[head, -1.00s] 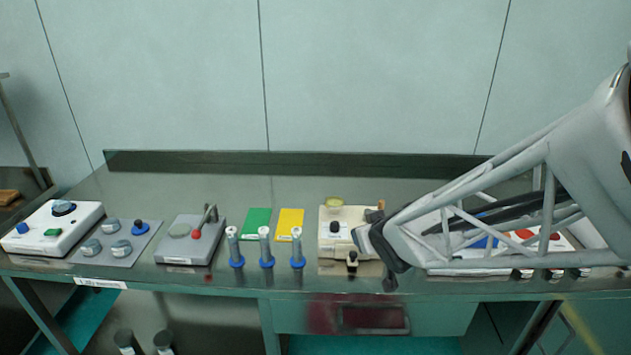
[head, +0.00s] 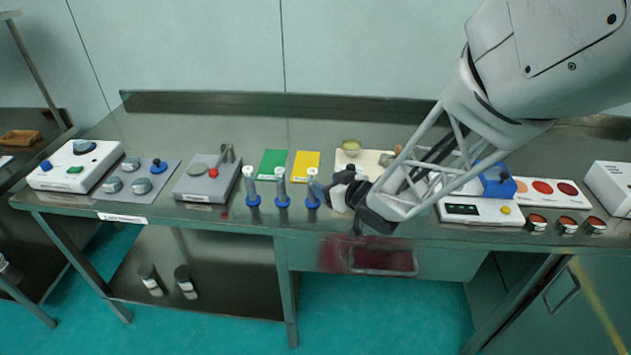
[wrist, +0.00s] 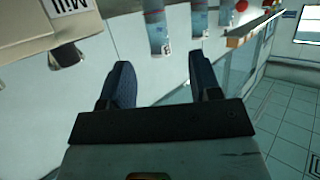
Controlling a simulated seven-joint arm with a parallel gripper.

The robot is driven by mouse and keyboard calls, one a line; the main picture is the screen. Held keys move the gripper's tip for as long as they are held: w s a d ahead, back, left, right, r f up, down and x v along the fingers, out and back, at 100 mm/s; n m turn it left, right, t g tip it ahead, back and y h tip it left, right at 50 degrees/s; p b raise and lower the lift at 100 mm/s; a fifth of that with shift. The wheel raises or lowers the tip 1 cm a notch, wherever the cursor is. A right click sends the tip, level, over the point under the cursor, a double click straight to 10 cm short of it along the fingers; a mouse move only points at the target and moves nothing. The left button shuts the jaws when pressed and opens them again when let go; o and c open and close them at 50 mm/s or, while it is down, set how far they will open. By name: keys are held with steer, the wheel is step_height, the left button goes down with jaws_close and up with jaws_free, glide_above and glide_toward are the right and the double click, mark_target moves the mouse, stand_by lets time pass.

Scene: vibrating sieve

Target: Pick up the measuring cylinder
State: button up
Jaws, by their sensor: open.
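Several clear measuring cylinders with blue bases stand in a row at the table's front: a left one (head: 252,187), a middle one (head: 282,188) and a right one (head: 311,187). My gripper (head: 328,190) is just right of the right cylinder, in front of the cream device. In the wrist view my gripper (wrist: 160,72) is open and empty. The nearest cylinder (wrist: 158,30) shows ahead, in line with the gap between the fingers and beyond their tips. The other cylinders (wrist: 198,18) stand behind it. I cannot tell whether a finger touches the right cylinder.
The cream device (head: 376,160) is behind my gripper. Green (head: 272,164) and yellow (head: 305,165) cards lie behind the cylinders. A grey device with a lever (head: 205,182) is to their left. The table's front edge (head: 240,226) is close.

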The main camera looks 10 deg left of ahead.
mark_target(316, 180)
steer(key=shift+x, duration=1.3)
steer(key=shift+w, duration=0.1)
steer(key=shift+x, duration=2.5)
steer(key=shift+f, duration=0.1)
steer(key=shift+c, duration=0.4)
steer(key=c, duration=1)
